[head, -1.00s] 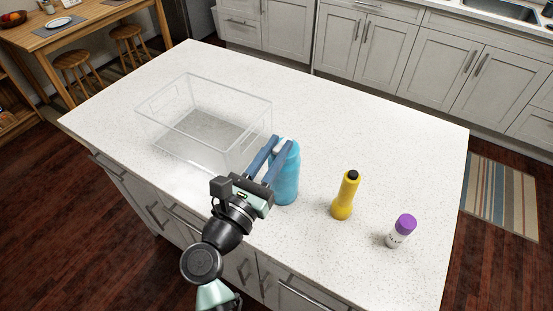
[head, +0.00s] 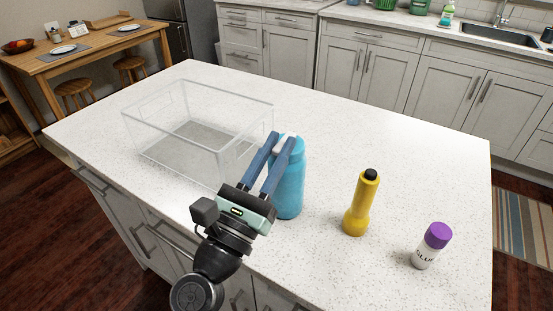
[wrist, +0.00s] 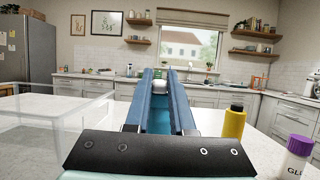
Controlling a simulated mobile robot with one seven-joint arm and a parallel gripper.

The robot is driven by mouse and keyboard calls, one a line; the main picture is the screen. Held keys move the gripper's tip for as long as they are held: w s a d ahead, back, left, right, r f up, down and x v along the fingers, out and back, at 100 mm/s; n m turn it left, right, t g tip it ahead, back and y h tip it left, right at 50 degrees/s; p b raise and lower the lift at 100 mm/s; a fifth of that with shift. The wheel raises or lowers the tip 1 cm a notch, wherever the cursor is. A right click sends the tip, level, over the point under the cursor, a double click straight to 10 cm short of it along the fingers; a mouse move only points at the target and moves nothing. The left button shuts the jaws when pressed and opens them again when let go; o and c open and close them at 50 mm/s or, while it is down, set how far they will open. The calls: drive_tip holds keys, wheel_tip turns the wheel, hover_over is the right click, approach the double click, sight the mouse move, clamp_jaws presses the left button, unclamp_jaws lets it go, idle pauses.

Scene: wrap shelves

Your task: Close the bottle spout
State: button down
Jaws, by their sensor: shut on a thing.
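A blue bottle (head: 288,185) stands upright on the white counter, beside the clear bin. Its pale spout (head: 287,137) is at the top, between the tips of my gripper (head: 285,143). My gripper reaches in from the front left with its two blue fingers shut on the spout. In the wrist view the white spout (wrist: 153,88) shows between the far ends of the fingers, with the blue bottle body partly seen below. I cannot tell from these views whether the spout is up or down.
A clear bin (head: 205,125) stands left of the bottle and looks empty.

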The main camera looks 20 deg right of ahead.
drive_tip(key=c, duration=0.8)
unclamp_jaws()
drive_tip(key=shift+o, duration=0.2)
drive_tip(key=b+v, duration=0.2)
drive_tip(key=v, duration=1.1)
drive_tip(key=shift+w, duration=0.1)
